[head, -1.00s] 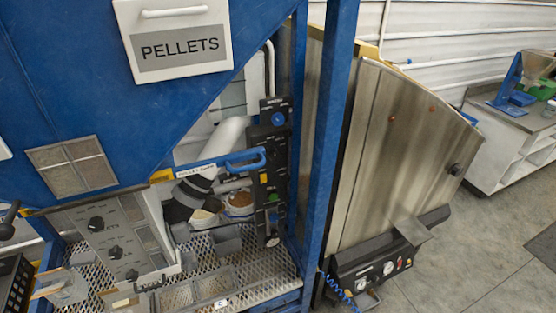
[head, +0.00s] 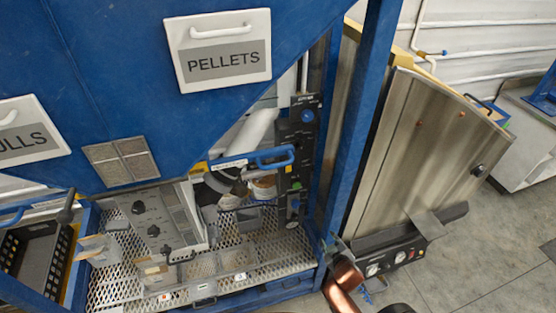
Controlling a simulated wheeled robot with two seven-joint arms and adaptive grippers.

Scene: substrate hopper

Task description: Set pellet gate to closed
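The pellet gate is a flat slide with a blue looped handle (head: 275,157) under the blue hopper marked PELLETS (head: 226,60). A pale label strip runs left from the handle, and the handle sticks out to the right in front of a black control panel (head: 297,150). My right gripper (head: 335,246) shows at the lower middle with copper-coloured parts, below and to the right of the handle and apart from it. Its fingers are too unclear to tell open from shut. My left gripper is not in view.
A blue upright post (head: 365,130) stands just right of the handle. A steel cabinet (head: 425,150) with a gauge panel stands further right. Below the gate are a mesh shelf (head: 125,275) and a grey knob box (head: 155,220). Open floor lies at the lower right.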

